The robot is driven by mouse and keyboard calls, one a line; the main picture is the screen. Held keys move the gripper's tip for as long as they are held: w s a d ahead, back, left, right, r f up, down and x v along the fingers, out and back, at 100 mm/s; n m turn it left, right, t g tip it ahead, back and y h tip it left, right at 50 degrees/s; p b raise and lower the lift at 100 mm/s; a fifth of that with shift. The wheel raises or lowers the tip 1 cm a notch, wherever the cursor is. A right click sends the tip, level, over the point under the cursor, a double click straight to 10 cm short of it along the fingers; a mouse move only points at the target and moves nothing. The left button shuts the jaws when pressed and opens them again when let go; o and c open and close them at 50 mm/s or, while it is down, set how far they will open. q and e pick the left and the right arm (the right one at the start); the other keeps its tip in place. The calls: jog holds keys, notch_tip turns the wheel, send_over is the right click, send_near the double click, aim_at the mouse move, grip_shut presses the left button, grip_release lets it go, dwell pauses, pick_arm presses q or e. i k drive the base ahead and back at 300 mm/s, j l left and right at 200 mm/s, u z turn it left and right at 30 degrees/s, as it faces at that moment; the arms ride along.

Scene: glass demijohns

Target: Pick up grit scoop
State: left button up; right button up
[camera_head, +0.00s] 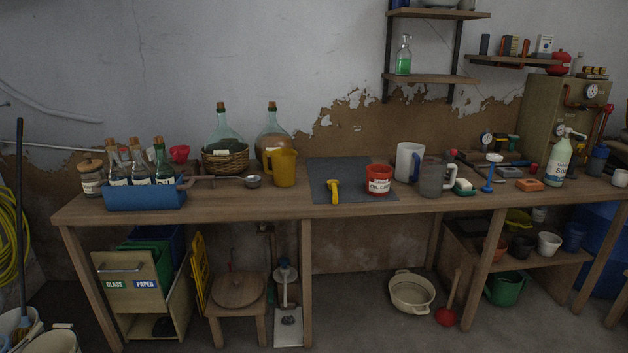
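No thing in view is clearly marked as the grit scoop. A small yellow tool (333,190) lies on the front part of a dark grey mat (350,166) on the workbench. It is too small to tell whether it is a scoop. A metal ladle-like cup (252,181) with a long handle lies on the bench to the left of the yellow jug (284,167). Neither of my grippers shows in the head view.
The workbench (230,204) is crowded. A blue crate of corked bottles (145,196) stands at left, demijohns (272,130) behind. A white jug (407,160) and a clear grey jug (431,178) stand right of the red tub. Much of the grey mat is bare.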

aim_at(334, 190)
jog(key=i, duration=1.75)
